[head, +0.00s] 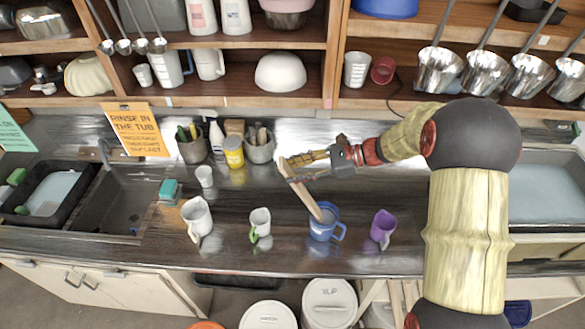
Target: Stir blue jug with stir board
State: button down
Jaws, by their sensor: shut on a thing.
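The blue jug (322,231) stands upright on the dark counter, its handle toward the right. The stir board (302,192) is a long flat wooden stick. It leans with its upper end to the left, and its lower end is down inside the blue jug, where the jug wall hides the tip. My gripper (290,163) comes in from the right and is shut on the upper part of the stir board, above and behind the jug.
A purple jug (383,228) stands right of the blue jug. A white jug with a green handle (260,224) and a larger white jug (197,217) stand to the left. Tool pots (259,149) and a yellow jar (234,152) are behind. Shelves with ladles (437,72) hang above.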

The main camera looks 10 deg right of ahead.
aim_at(300, 185)
jog(key=shift+w+d+f+b, duration=0.1)
jog(key=shift+d+f+b, duration=0.5)
jog(key=shift+f, duration=0.7)
jog(key=shift+w+d+f+b, duration=0.15)
jog(key=shift+d+f+b, duration=0.4)
jog(key=shift+f, duration=0.8)
jog(key=shift+w+d+f+b, duration=0.1)
jog(key=shift+d+f+b, duration=0.5)
jog(key=shift+f, duration=0.7)
jog(key=shift+a, duration=0.1)
